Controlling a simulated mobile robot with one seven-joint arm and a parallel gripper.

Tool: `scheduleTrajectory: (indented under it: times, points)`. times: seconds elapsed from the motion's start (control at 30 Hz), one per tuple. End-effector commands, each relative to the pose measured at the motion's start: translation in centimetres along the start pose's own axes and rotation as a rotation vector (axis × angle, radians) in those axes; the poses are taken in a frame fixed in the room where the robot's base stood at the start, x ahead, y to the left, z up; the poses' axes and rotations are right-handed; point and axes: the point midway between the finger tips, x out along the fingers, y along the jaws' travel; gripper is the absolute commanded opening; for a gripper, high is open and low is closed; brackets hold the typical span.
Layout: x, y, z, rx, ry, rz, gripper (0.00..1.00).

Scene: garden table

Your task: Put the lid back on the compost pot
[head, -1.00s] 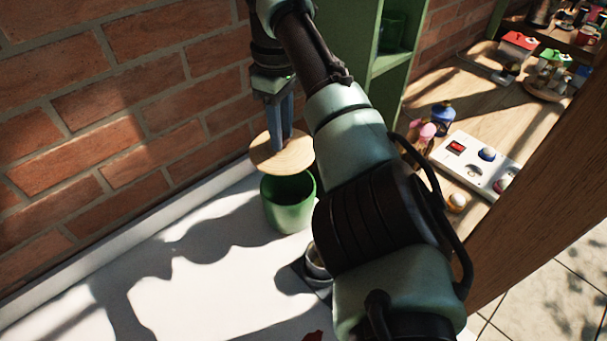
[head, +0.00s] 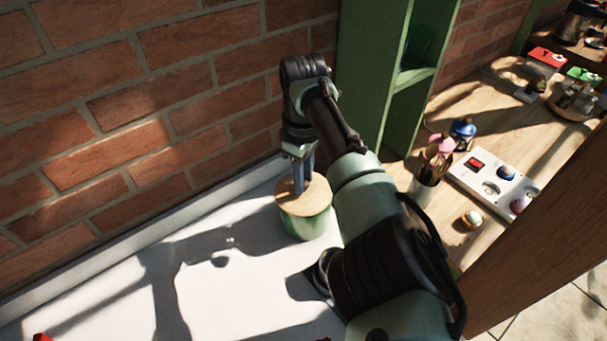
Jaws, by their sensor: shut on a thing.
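The compost pot (head: 303,224) is a green round pot standing on the white surface near the brick wall. The light wooden lid (head: 289,204) lies over the pot's mouth, about level, and covers the opening. Any small gap between lid and rim is too small to tell. My gripper (head: 303,190) points down from above, its blue-grey fingers shut at the middle of the lid. The part they hold is hidden between the fingers.
A green shelf (head: 372,90) rises behind right. A wooden counter with bottles and a white switch panel (head: 492,183) is at right.

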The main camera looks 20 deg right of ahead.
Motion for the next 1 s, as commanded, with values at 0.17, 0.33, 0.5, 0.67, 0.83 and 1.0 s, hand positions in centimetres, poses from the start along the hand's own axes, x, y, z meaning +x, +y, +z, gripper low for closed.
scheduleTrajectory:
  times: [0.17,0.33,0.5,0.67,0.83,1.0]
  points:
    - [0.4,0.0,0.0,0.000,0.000,0.001,0.00]
    - [0.2,0.0,0.0,0.000,-0.001,0.001,0.61]
    - [0.2,0.0,0.0,0.000,0.000,0.001,0.61]
    - [-0.1,0.1,0.0,0.000,0.000,0.002,0.61]
    - [-2.0,0.1,-0.1,0.001,0.003,0.004,0.61]
    - [-5.7,0.1,-0.1,0.000,0.003,0.004,0.61]
